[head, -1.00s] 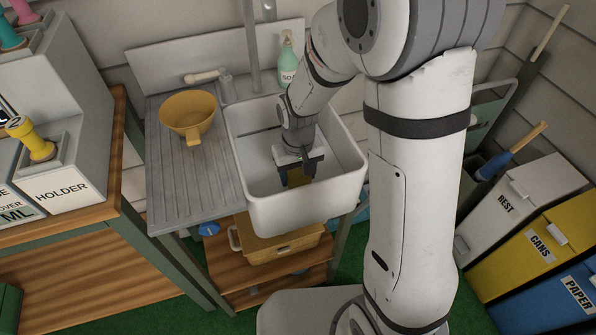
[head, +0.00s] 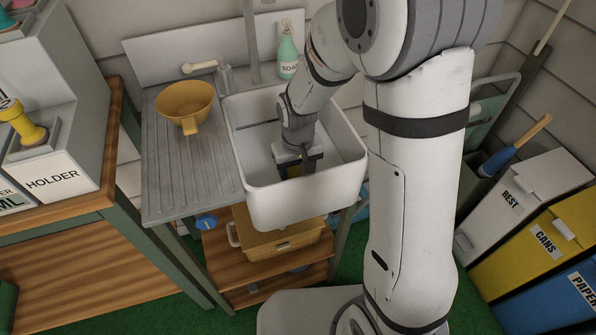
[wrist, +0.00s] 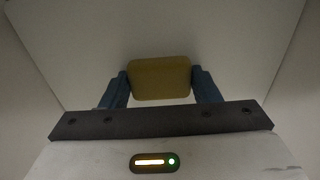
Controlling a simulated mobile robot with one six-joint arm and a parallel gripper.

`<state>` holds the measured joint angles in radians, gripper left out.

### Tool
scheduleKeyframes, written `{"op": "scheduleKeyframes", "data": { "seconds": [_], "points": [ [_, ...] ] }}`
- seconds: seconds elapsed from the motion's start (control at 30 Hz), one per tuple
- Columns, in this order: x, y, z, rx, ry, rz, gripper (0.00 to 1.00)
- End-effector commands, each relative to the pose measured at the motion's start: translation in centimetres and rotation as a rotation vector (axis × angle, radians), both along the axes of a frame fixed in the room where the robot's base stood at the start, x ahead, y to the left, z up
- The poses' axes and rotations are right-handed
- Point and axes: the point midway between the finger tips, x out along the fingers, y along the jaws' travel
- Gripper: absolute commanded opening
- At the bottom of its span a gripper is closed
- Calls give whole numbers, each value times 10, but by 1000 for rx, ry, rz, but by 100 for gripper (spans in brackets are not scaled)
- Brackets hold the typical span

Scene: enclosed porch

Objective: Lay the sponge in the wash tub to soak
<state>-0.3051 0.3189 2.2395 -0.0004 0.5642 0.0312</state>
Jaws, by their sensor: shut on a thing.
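The wash tub (head: 262,203) is the deep white basin in the middle of the head view, beside a ribbed drainboard. My gripper (head: 296,167) points down inside it, below the rim. It is shut on the yellow sponge (wrist: 160,79), which sits between the two blue fingers in the wrist view. In the head view the sponge (head: 295,171) is mostly hidden by the gripper. The pale tub floor shows beyond the sponge in the wrist view. I cannot tell whether the sponge touches the floor.
A yellow-orange handled bowl (head: 185,100) stands on the ribbed drainboard (head: 190,170), left of the tub. A green soap bottle (head: 288,55) and a tap (head: 222,75) stand behind. A wooden bench (head: 115,150) is at left, bins (head: 510,200) at right.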

Motion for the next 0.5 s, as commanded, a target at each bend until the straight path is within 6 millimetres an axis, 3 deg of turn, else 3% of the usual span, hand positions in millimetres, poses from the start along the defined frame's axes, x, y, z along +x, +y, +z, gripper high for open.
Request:
{"op": "scheduleKeyframes", "data": {
  "seconds": [0.03,0.3,0.33,0.5],
  "points": [
    [-10,-3,-24,-6,23,-1,34],
    [-10,-3,-25,-7,24,-2,34],
    [-10,-3,-25,-7,24,-2,58],
    [-10,-3,-25,-7,24,-2,72]
  ]
}}
